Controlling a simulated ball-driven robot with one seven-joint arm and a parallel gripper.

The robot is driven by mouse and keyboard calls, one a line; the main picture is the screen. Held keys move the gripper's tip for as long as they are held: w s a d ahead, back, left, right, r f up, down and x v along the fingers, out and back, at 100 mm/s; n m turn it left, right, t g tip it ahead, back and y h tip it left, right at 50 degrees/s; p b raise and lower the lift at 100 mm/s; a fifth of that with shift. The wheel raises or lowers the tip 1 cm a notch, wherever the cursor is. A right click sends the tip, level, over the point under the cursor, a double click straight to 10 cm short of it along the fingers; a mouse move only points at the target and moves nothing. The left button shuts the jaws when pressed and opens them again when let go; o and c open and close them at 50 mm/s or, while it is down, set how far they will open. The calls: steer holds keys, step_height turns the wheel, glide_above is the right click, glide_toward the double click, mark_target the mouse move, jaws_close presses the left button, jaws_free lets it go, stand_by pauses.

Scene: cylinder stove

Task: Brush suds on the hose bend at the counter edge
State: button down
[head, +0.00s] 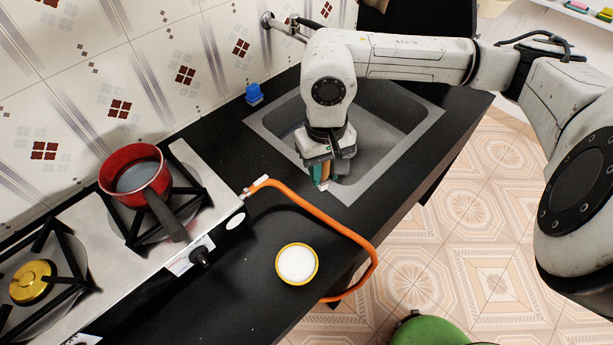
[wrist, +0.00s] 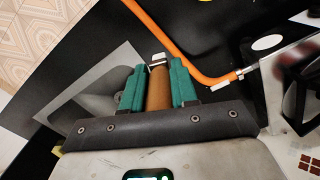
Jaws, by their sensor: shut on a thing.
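The orange hose (head: 318,206) runs from a metal fitting on the stove across the black counter. It bends at the counter edge (head: 374,254) and goes down over it. In the wrist view the hose (wrist: 177,51) passes beyond the fingertips. A round yellow-rimmed dish (head: 297,264) with white contents, seemingly suds, stands on the counter inside the hose's curve. My gripper (head: 322,176) is over the sink's near rim, left of the hose bend. In the wrist view its teal fingers (wrist: 157,82) are shut on a brush with a brown handle (wrist: 158,92) and a whitish tip.
The stove (head: 95,285) is at left with a red pan (head: 130,152), its dark handle pointing toward the counter. The sink (head: 400,112) lies under my arm. A blue-capped item (head: 253,93) stands behind it. A green round object (head: 428,331) is below the counter.

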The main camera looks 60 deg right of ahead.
mark_target(325, 179)
steer(key=shift+s+f, duration=0.15)
steer(key=shift+s, duration=0.05)
steer(key=shift+f, duration=0.35)
steer(key=shift+f+b, duration=0.55)
steer(key=shift+f, duration=1.5)
